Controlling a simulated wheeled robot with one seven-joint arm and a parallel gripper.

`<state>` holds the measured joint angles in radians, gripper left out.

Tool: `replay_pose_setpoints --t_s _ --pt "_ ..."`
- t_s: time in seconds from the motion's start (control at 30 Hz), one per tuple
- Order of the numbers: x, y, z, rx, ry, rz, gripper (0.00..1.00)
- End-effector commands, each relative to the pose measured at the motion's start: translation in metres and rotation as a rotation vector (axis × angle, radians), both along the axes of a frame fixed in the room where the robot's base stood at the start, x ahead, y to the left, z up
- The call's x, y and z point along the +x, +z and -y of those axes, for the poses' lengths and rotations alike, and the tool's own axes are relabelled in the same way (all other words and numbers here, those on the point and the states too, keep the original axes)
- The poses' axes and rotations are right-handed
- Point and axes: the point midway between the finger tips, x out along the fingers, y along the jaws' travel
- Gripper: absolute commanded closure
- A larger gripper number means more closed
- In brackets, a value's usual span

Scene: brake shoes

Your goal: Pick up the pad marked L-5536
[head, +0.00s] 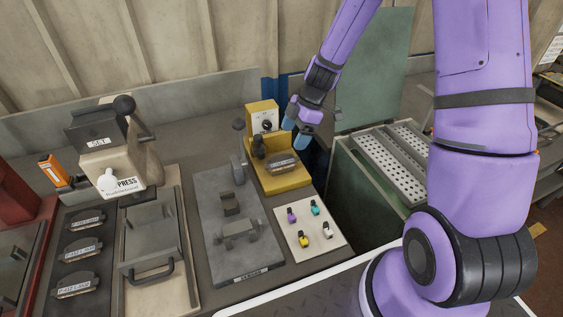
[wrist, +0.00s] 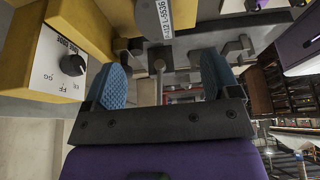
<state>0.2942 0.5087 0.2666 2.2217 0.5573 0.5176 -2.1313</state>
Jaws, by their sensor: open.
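A dark pad with a pale label (head: 283,163) sits on the yellow fixture (head: 290,183) at the back of the bench, beside its dial box. In the wrist view the label (wrist: 163,20) at the top edge appears to read L-5536, with the pad partly cut off.
A grey plate with metal parts (head: 225,255) and a white board with coloured pieces (head: 296,246) lie in front of the fixture.

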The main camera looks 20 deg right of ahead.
Motion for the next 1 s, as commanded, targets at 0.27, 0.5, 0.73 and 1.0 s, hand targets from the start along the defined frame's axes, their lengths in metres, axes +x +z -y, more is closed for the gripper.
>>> replay_pose_setpoints --t_s 0.27,0.5,0.73,1.0 --pt "0.000 -0.034 -0.014 0.000 0.001 -0.002 0.18" --pt "0.002 -0.049 -0.020 0.000 0.001 -0.004 0.18" --pt "0.006 -0.077 -0.031 -0.001 0.000 -0.002 0.18" --pt "0.006 -0.086 -0.035 -0.002 -0.001 0.001 0.18"
